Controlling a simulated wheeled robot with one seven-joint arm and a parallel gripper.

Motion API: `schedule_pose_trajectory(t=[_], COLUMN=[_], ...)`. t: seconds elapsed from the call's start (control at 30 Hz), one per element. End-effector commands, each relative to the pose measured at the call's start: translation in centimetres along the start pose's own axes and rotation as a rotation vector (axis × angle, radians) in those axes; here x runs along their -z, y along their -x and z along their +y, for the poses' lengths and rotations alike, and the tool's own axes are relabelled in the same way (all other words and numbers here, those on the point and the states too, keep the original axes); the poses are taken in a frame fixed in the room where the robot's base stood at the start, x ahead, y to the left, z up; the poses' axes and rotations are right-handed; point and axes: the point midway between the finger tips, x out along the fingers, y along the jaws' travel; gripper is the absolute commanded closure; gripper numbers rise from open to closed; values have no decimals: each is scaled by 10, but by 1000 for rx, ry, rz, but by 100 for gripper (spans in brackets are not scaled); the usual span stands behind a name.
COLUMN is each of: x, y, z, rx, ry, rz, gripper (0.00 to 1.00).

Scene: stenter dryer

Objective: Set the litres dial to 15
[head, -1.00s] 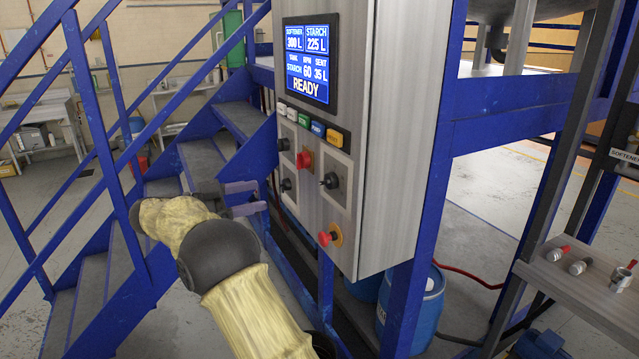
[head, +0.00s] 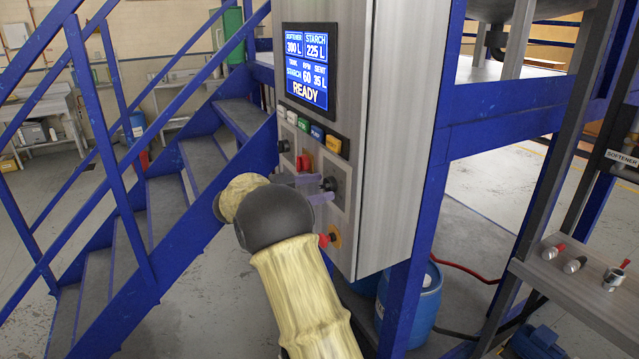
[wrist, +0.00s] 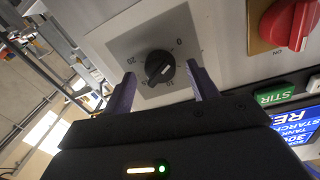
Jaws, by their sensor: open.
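The litres dial (head: 330,184) is a black knob on a pale square plate, low on the panel and right of a red switch. In the wrist view the dial (wrist: 160,67) has a scale reading 0, 10 and 20. Its pale pointer mark lies on the side of the 10, but its exact setting is hard to read. My gripper (head: 325,188) is open at the panel, with its two purple fingers around the dial. In the wrist view my gripper (wrist: 161,72) has one finger on each side of the knob; contact cannot be told.
The red switch (wrist: 283,22) is close beside the dial. A red stop button (head: 328,239) is below it. Coloured push buttons (head: 316,131) and the screen (head: 310,70), showing READY, are above. Blue stairs (head: 170,190) stand left, and a shelf (head: 575,285) right.

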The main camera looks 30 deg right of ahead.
Motion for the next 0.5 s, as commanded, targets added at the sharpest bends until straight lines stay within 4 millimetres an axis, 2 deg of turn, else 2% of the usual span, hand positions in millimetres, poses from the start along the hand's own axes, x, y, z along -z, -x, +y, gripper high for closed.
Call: schedule_pose_trajectory(t=[0.1,0.37,0.5], x=[0,0,0], y=[-8,-10,-10], z=[0,1,1], rx=[-1,-2,-3], ry=[1,1,1], rz=[0,0,0], gripper=[42,42,67])
